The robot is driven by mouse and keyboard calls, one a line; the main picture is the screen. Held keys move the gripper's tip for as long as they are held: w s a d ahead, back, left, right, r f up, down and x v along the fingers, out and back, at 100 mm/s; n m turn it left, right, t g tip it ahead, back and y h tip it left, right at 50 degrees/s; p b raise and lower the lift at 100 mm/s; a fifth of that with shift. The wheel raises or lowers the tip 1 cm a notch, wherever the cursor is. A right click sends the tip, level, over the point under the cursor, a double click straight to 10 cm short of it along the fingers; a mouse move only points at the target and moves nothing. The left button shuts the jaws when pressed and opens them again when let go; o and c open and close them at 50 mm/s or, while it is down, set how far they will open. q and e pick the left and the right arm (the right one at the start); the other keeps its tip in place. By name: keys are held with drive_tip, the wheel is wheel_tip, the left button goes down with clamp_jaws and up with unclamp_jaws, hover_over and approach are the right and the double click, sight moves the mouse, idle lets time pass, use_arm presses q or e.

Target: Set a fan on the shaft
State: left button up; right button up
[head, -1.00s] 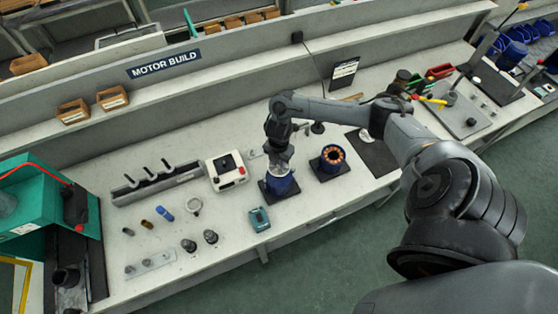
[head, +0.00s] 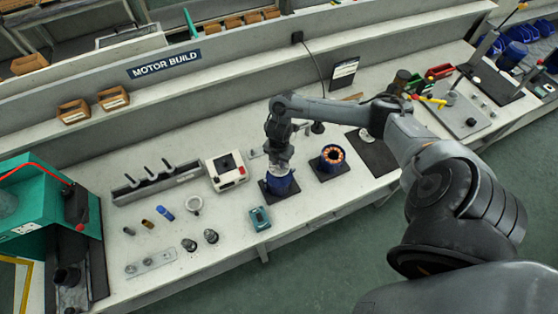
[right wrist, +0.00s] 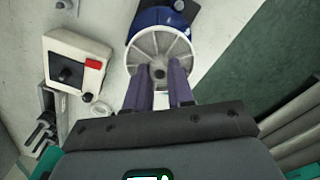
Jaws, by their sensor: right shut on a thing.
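My right gripper (right wrist: 160,74) is shut on a pale grey fan (right wrist: 160,46), a round disc with radial vanes and a central hub. Its two dark fingers reach in at the hub. The fan is over the top of a blue motor housing (head: 279,189), which also shows behind the fan in the right wrist view (right wrist: 152,17). In the head view my right gripper (head: 281,168) points down over this housing. The shaft is hidden by the fan and gripper, so I cannot tell whether the fan is seated on it. My left gripper is not in view.
A second blue motor with copper windings (head: 332,158) stands close on the right. A white box with a red button (head: 226,171) stands on the left, and a teal device (head: 259,218) lies in front. Small parts and a rack (head: 157,181) are farther left. The front edge is near.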

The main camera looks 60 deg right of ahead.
drive_tip(key=shift+f, duration=0.1)
drive_tip(key=shift+f+b, duration=0.35)
drive_tip(key=shift+f, duration=0.15)
idle(0.4)
idle(0.7)
drive_tip(key=shift+f, duration=0.3)
drive_tip(key=shift+f+b, duration=0.3)
drive_tip(key=shift+b, duration=0.05)
drive_tip(key=o, duration=0.9)
drive_tip(key=shift+c, duration=0.2)
drive_tip(key=shift+o, duration=1.2)
